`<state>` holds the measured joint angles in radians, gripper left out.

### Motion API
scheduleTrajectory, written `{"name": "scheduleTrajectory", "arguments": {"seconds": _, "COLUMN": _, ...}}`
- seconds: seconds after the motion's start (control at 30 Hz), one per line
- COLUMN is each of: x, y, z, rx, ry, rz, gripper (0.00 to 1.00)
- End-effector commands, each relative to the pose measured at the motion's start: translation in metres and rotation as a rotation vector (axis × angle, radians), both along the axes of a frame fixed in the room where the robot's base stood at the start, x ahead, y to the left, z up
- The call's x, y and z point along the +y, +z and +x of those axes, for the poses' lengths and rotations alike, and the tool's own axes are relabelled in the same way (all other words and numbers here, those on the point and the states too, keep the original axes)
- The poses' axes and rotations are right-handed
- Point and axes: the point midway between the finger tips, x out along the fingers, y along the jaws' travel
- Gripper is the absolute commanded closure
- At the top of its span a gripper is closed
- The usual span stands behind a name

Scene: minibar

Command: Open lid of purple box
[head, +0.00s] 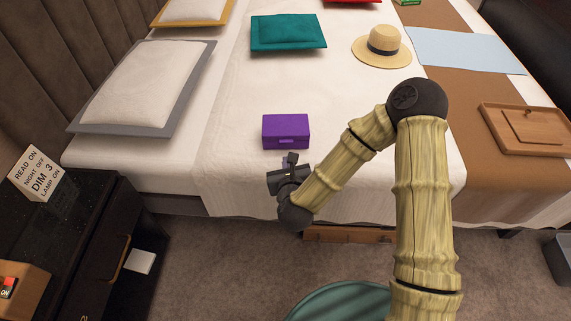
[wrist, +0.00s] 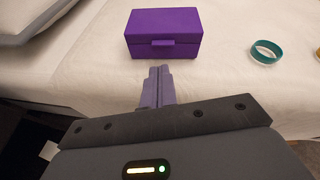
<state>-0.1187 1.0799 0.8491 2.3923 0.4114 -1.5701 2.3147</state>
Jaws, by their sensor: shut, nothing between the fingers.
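The purple box (head: 286,131) sits on the white bed cover near the front edge, with its lid closed. In the wrist view the purple box (wrist: 163,34) shows a small tab on its front at the lid seam. My gripper (head: 291,160) is just in front of the box. Its fingers (wrist: 158,84) are shut together and empty, pointing at the box's front below the tab. A small gap of bed cover shows between the fingertips and the box.
A pillow on a grey base (head: 150,85) is at the left, a straw hat (head: 382,46) behind, and a wooden tray (head: 528,129) at the right. A dark nightstand (head: 85,240) stands at lower left.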

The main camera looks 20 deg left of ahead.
Motion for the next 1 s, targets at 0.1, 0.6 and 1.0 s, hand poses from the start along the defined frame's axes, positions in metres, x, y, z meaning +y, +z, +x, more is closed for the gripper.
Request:
{"name": "scheduleTrajectory", "arguments": {"seconds": 0.1, "x": 0.003, "y": -0.022, "z": -0.004, "rx": 0.022, "ry": -0.086, "rz": 0.125, "gripper": 1.00}}
{"name": "scheduleTrajectory", "arguments": {"seconds": 0.6, "x": 0.003, "y": -0.020, "z": 0.000, "rx": 0.025, "ry": -0.118, "rz": 0.169, "gripper": 1.00}}
{"name": "scheduleTrajectory", "arguments": {"seconds": 1.0, "x": 0.020, "y": -0.040, "z": 0.051, "rx": 0.022, "ry": -0.119, "rz": 0.169, "gripper": 1.00}}
